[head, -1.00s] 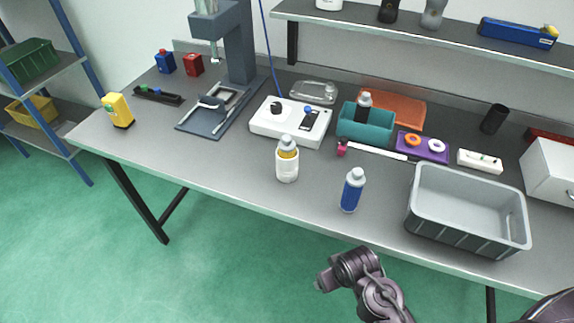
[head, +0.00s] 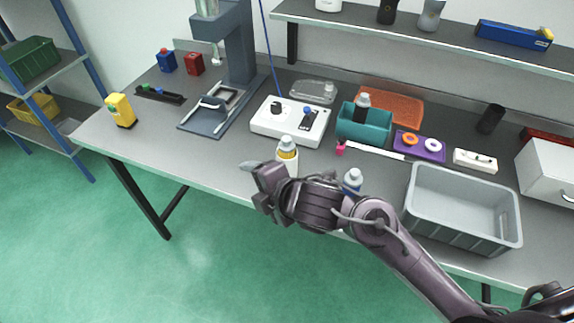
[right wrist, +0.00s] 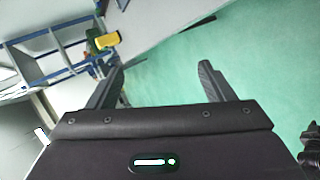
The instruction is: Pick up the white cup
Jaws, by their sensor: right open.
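I cannot make out a clear white cup. A white object (head: 328,5) on the wall shelf is cut off by the top edge of the head view, so I cannot tell what it is. A white bottle with a yellow band and grey cap (head: 288,155) stands on the table, its lower part hidden behind my right arm. My right gripper (head: 258,188) is in front of this bottle, near the table's front edge, pointing left. In the right wrist view its two fingers (right wrist: 160,78) are apart with nothing between them. My left gripper is not in view.
A blue bottle (head: 352,178) stands partly hidden behind my right arm. A grey bin (head: 462,235) is to its right. A white device (head: 290,122), teal box (head: 364,128) and purple tray (head: 419,147) lie behind.

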